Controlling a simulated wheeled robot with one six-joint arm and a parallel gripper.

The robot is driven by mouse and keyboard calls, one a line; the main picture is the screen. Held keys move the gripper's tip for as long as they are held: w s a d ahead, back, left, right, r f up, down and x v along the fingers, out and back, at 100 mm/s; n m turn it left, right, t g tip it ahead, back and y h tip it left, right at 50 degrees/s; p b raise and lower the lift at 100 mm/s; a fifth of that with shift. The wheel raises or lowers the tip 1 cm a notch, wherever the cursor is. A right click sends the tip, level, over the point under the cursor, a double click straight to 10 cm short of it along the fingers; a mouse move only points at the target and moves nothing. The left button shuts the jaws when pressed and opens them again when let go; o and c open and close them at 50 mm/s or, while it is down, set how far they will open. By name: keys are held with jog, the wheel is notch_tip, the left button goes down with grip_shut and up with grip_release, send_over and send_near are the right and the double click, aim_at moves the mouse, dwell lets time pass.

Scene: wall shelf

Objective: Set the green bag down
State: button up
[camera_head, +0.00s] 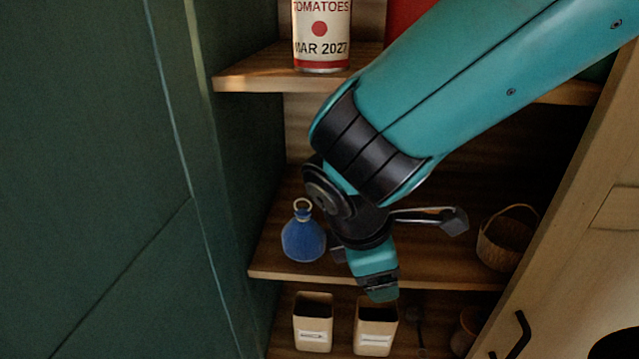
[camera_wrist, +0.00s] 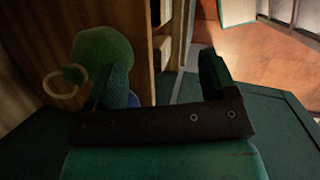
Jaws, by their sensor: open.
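In the wrist view a round green bag (camera_wrist: 102,50) shows at the upper left, partly behind the left finger, with a pale ring (camera_wrist: 60,87) beside it. I cannot pick the green bag out in the head view; my arm covers part of the shelf. My gripper (camera_wrist: 162,76) is open, with nothing between its fingers. In the head view my gripper (camera_head: 381,291) points downward at the front of the middle shelf (camera_head: 440,273). A blue bag (camera_head: 303,238) with a ring on top stands upright on that shelf, left of my gripper.
Two open labelled bins, a left one (camera_head: 313,325) and a right one (camera_head: 375,330), stand on the lower shelf below my gripper. A wicker basket (camera_head: 505,242) is at the right. A tomato can (camera_head: 321,35) stands on the upper shelf (camera_head: 250,78). A dark green panel (camera_head: 100,180) bounds the left.

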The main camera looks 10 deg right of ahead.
jog(key=s+a+r+m+g+y, duration=0.1)
jog(key=s+r+m+y, duration=0.7)
jog(key=s, duration=0.1)
jog(key=shift+s+m+g, duration=0.25)
jog(key=shift+m+g, duration=0.05)
jog(key=shift+m, duration=0.1)
jog(key=shift+a, duration=0.1)
